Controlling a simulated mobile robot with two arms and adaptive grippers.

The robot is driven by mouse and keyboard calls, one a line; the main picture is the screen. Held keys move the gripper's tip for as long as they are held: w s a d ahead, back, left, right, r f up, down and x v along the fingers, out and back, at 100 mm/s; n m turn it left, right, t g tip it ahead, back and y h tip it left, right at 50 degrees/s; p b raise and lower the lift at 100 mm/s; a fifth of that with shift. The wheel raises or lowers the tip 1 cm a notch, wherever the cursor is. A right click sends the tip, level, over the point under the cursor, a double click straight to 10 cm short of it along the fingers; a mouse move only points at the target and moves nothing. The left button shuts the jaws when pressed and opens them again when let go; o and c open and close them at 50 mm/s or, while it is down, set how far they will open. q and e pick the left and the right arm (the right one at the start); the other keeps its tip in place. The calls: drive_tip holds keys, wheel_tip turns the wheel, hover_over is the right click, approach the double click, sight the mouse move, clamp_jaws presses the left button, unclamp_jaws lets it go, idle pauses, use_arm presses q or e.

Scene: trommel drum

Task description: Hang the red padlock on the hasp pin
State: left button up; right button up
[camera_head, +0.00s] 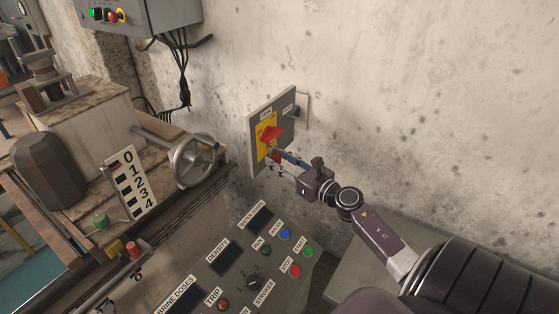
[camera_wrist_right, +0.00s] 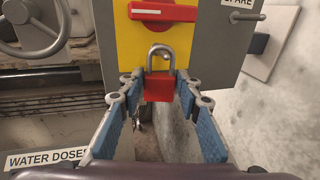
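The red padlock (camera_wrist_right: 158,87) is upright, its grey shackle up, between the tips of my right gripper (camera_wrist_right: 160,86) in the right wrist view. The blue-padded fingers close in on both sides of its body. In the head view my right gripper (camera_head: 278,164) is at the lower part of the switch panel, with the padlock (camera_head: 276,157) small at its tips. The shackle is in front of the yellow plate (camera_wrist_right: 122,50), below the red handle (camera_wrist_right: 163,12). A grey round part shows by the handle; whether the shackle is around a pin I cannot tell. My left gripper is not in view.
The grey switch panel (camera_head: 286,103) stands out from the concrete wall (camera_head: 420,100). A handwheel (camera_head: 194,160) is close on its left. The button console (camera_head: 240,262) lies below. A control box (camera_head: 150,14) with hanging cables is at upper left.

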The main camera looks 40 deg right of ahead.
drive_tip(key=o, duration=0.4)
drive_tip(key=s, duration=1.2)
drive_tip(key=shift+d+r, duration=0.1)
drive_tip(key=shift+r, duration=0.25)
